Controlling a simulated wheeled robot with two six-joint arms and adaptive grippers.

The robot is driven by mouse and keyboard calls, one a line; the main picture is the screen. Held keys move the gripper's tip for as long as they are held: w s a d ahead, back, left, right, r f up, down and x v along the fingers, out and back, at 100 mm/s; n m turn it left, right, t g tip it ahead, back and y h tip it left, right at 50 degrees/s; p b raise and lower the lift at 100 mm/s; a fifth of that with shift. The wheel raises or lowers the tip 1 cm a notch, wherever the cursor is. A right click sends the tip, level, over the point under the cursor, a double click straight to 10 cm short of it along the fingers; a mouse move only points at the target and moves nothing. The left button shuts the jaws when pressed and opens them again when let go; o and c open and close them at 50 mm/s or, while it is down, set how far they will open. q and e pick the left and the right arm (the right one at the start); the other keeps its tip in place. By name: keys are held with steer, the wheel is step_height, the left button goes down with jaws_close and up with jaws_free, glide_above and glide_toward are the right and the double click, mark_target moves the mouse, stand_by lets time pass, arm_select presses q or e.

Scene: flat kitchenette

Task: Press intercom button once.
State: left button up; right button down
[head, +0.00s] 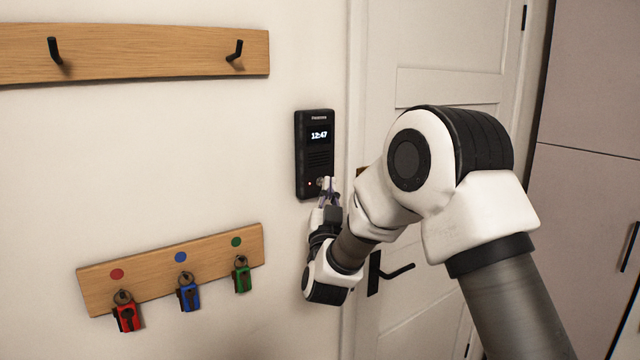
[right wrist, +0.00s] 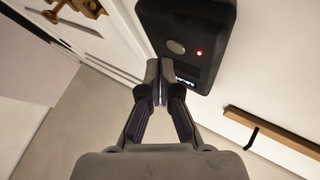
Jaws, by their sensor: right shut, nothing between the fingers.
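The black intercom (head: 314,140) hangs on the wall beside the door, with a lit screen reading 12:47 and a red light low on its face. Its round metallic button shows in the right wrist view (right wrist: 176,46), next to the red light. My right gripper (head: 327,184) is at the lower right of the intercom, partly covering the button area in the head view. In the right wrist view its fingertips (right wrist: 158,76) are together and empty, just below the button in the picture. I cannot tell whether they touch the intercom. My left gripper is not in view.
A white door (head: 440,90) with a black handle (head: 397,272) stands behind my right arm. A wooden key rack (head: 210,257) with red, blue and green tagged keys hangs at lower left. A wooden coat rack (head: 150,52) is above. The wall between the racks is clear.

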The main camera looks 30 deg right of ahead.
steer(key=s+b, duration=0.1)
steer(key=s, duration=0.4)
steer(key=shift+d+b, duration=0.2)
steer(key=shift+b, duration=0.15)
steer(key=shift+w, duration=0.1)
stand_by(0.4)
